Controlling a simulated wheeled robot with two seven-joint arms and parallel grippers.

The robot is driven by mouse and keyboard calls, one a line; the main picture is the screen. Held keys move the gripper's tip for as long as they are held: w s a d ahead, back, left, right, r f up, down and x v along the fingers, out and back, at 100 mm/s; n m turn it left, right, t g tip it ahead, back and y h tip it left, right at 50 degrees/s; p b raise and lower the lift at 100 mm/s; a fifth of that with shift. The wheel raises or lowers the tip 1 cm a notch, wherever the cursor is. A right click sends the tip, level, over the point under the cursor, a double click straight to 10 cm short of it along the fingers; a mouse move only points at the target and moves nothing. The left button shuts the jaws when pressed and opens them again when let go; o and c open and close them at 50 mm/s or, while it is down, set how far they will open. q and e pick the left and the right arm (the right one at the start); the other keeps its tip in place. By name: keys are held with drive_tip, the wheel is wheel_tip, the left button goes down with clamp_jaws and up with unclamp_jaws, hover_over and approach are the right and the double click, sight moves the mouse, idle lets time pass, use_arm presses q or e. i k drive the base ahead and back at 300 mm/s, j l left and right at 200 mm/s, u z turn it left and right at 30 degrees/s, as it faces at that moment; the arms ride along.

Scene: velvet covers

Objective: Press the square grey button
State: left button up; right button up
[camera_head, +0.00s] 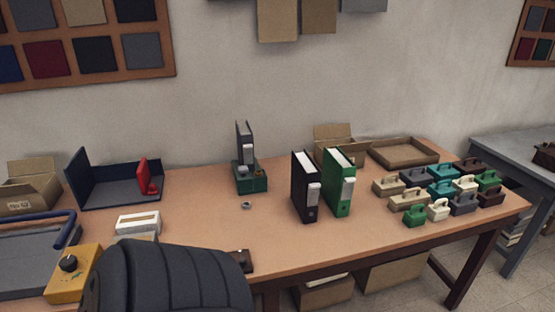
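I cannot make out a square grey button for certain. A small green box (250,184) stands at the back middle of the table, with small light-coloured parts on its front and top that are too small to tell. A dark grey binder (244,140) stands upright at the box. A small grey piece (247,205) lies on the table in front of the green box; its shape is unclear. A yellow box (72,279) with a round black knob (68,263) is at the front left. Neither of my grippers is in view.
A large dark ribbed shape (165,280) hides the table's front left. A black binder (299,180) and a green binder (337,180) stand mid-table. Several small handled blocks (440,188) fill the right end. The wooden table (220,228) is clear around the small grey piece.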

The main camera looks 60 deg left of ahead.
sight(242, 169)
drive_tip(key=u, duration=1.6)
